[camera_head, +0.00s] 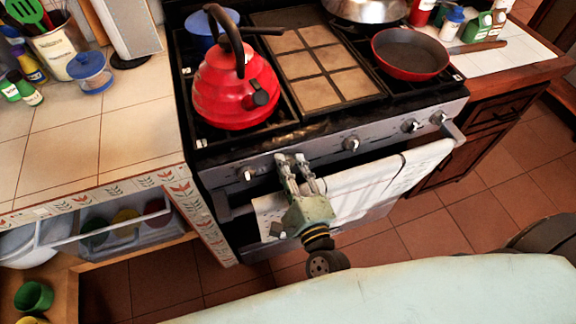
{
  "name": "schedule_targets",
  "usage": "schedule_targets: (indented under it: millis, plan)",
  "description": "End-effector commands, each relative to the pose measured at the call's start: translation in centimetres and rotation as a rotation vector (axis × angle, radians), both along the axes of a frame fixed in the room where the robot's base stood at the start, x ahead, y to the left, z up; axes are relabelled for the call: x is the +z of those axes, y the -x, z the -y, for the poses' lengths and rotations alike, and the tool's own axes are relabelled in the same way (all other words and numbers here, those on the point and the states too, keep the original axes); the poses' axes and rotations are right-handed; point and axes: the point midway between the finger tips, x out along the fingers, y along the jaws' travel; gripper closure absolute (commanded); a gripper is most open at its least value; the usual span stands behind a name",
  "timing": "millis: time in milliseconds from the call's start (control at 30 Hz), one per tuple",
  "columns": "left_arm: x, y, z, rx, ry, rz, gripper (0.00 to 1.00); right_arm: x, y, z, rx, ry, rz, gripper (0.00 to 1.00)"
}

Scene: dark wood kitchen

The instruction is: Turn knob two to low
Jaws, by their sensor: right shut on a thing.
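The stove's front panel (322,151) has a row of silver knobs. My right gripper (291,160) reaches up to the panel between the far left and middle knobs. Its fingers are shut on the second knob, which they hide; its setting cannot be read. My left gripper is not in view.
A red kettle (235,88) stands on the left burners, and a red pan (410,54) on the right. A white towel (375,185) hangs on the oven handle just behind my right gripper. Tiled counter (95,150) lies left of the stove.

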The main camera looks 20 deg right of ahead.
Motion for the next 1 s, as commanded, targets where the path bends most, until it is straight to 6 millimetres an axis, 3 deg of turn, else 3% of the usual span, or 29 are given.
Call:
schedule_targets:
  millis: [1000]
  plan:
    - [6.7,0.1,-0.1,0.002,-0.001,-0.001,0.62,-0.4,0.3,0.6,0.006,0.967,0.016,0.96]
